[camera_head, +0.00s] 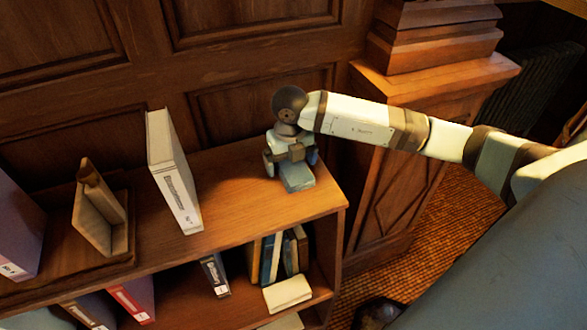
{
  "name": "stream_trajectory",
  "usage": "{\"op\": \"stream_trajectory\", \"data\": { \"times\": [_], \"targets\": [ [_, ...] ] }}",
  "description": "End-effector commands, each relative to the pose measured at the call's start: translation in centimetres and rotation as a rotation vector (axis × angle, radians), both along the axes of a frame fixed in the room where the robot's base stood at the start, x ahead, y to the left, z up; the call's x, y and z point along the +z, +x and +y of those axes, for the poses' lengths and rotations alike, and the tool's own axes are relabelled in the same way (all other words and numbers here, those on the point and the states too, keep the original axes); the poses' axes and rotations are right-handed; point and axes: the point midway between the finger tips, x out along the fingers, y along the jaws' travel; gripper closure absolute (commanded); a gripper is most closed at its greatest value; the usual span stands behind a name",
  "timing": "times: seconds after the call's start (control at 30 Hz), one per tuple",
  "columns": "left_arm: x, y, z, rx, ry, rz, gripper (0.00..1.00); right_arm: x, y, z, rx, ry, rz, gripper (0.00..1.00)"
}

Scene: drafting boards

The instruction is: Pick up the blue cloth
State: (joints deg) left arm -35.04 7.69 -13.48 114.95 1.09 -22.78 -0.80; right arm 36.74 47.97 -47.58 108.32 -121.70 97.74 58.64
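The blue cloth (297,180) is a small folded grey-blue block on top of the wooden bookshelf, near its right end. My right gripper (291,163) points down right over the cloth's back part, its arm coming in from the right. Its two fingers stand apart, one on either side, and look open. The gripper hides the back of the cloth, and I cannot tell if the fingers touch it. My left gripper is not in view.
On the bookshelf top (235,205), a white binder (172,170) stands left of the cloth, with a wooden stand (98,212) farther left. Wood panelling (120,90) rises close behind. A wooden pedestal (405,150) stands at the right.

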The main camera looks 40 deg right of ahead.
Motion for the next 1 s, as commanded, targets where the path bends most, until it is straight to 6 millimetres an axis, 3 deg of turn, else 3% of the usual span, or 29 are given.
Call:
{"op": "stream_trajectory", "data": {
  "times": [0.03,0.2,0.23,0.67,0.83,1.0],
  "targets": [
    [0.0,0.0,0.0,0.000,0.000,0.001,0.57,0.0,0.0,0.0,0.000,0.000,0.000,0.09],
    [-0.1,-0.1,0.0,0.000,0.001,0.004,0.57,0.0,0.0,0.0,0.000,0.000,0.000,0.48],
    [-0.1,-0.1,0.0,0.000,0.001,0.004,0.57,0.0,0.0,0.0,0.000,0.000,0.000,0.51],
    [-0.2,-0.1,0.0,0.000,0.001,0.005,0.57,1.0,0.1,0.0,0.000,0.000,-0.003,0.51],
    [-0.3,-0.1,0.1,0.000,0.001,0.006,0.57,3.4,0.1,0.0,-0.001,0.000,-0.005,0.51],
    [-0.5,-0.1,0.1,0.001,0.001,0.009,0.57,7.9,0.2,0.0,0.000,0.000,-0.007,0.51]
  ]
}}
